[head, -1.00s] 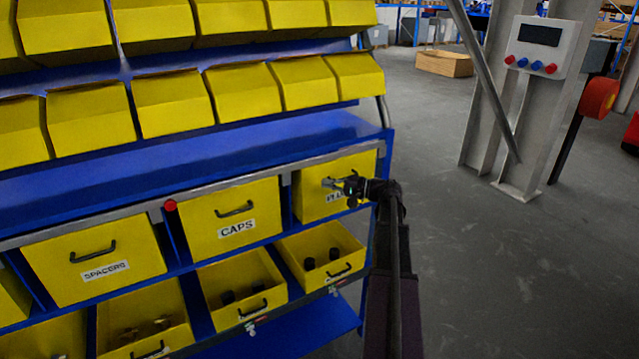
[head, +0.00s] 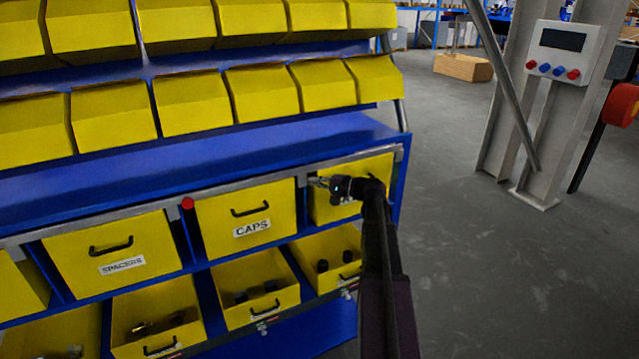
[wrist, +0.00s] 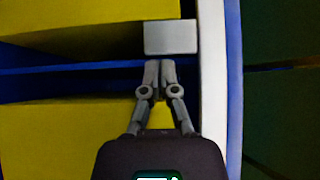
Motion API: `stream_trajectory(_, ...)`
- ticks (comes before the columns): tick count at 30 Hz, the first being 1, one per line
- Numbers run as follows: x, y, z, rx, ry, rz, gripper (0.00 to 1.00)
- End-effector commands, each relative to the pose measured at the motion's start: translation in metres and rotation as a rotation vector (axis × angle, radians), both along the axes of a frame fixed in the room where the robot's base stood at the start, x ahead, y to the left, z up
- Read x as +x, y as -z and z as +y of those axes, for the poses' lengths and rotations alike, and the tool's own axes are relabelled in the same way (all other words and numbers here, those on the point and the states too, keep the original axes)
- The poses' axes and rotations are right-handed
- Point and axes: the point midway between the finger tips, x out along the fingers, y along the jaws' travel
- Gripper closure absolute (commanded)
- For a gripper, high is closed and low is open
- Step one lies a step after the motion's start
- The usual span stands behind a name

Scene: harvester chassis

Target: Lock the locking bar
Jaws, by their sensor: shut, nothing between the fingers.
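The locking bar (head: 130,217) is a long grey strip along the top of the lower yellow drawers, with a red knob (head: 187,203) left of the CAPS drawer. In the wrist view, a pale strip that looks like this bar (wrist: 212,80) runs along the right, and a grey block (wrist: 170,37) sits beside it. My gripper (head: 314,181) points left in front of the rightmost drawer, just under the bar. In the wrist view my gripper (wrist: 160,64) is shut and empty, its fingertips close to the block's near edge. I cannot tell whether they touch.
The CAPS drawer (head: 268,205) and SPACERS drawer (head: 75,268) have protruding handles. Open yellow bins (head: 275,275) with parts jut out below. A blue shelf (head: 200,160) lies above the bar. Floor (head: 480,260) to the right is clear up to a grey post (head: 500,110) with a control box.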

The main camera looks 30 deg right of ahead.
Motion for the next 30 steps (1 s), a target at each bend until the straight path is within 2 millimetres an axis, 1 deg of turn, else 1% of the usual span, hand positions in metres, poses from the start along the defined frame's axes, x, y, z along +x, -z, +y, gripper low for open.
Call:
stream_trajectory(9, 0.0, 0.0, 0.001, 0.0, 0.0, 0.0, 1.0)
stream_trajectory(11, 0.0, 0.0, 0.005, 0.0, 0.0, 0.0, 1.0)
stream_trajectory(16, 0.001, 0.0, 0.023, 0.0, -0.001, 0.0, 1.0)
stream_trajectory(18, 0.002, 0.0, 0.026, 0.0, -0.001, 0.0, 1.0)
stream_trajectory(30, 0.002, 0.0, 0.025, 0.0, 0.0, 0.0, 1.0)
